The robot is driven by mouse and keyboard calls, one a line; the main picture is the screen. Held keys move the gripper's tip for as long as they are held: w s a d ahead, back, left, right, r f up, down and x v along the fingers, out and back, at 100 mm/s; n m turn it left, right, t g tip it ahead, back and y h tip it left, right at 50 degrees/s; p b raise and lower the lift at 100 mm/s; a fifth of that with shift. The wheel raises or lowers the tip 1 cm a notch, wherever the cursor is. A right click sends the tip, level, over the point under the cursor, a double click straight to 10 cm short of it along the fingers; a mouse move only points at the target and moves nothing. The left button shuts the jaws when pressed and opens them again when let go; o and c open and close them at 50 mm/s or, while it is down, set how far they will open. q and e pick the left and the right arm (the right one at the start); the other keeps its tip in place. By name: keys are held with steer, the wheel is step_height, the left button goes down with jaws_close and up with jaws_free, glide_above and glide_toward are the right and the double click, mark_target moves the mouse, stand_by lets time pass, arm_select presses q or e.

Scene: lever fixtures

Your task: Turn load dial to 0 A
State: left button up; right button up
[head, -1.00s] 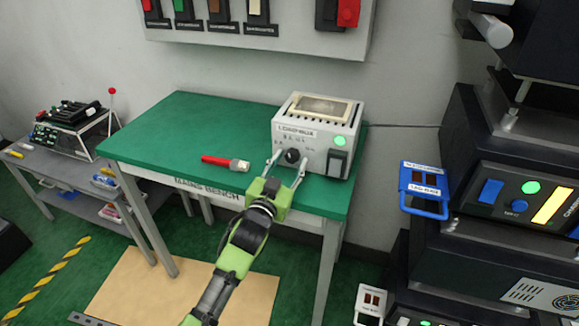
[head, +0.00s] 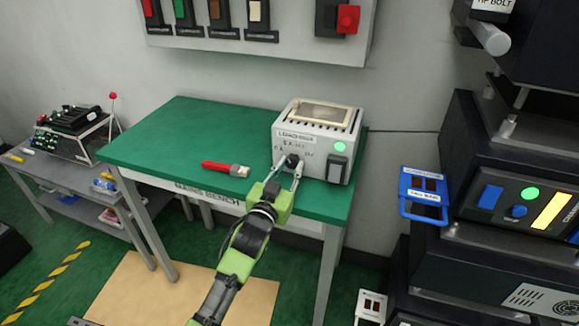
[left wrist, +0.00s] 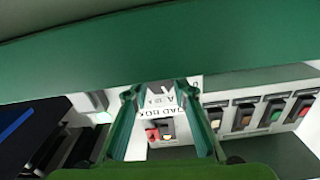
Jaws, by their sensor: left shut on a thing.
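The load box (head: 311,143) is a light grey case on the green bench. Its front has a lit green lamp (head: 340,147), a dark rocker switch (head: 337,170) and printed ampere marks around the black load dial (head: 292,160). My left gripper (head: 291,166) is at the front of the box, with its two fingers closed on the dial. The fingers partly cover the dial, and I cannot tell which mark it points to. In the left wrist view, the fingers (left wrist: 157,98) frame the box's lettered panel (left wrist: 158,99). My right gripper is out of view.
A red-handled tool (head: 225,168) lies on the green bench (head: 180,140), left of the box. A blue-framed lockout holder (head: 424,195) and dark equipment rack (head: 510,180) stand at the right. The bench's left part is clear.

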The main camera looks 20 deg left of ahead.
arm_select(q)
steer(key=n+p, duration=0.2)
steer(key=n, duration=0.2)
steer(key=shift+n, duration=0.3)
steer(key=shift+d+n+p, duration=0.1)
steer(key=shift+n+p, duration=0.65)
steer(key=shift+n, duration=0.35)
steer(key=o, duration=1.1)
steer(key=s, duration=1.2)
steer(key=shift+a, duration=0.2)
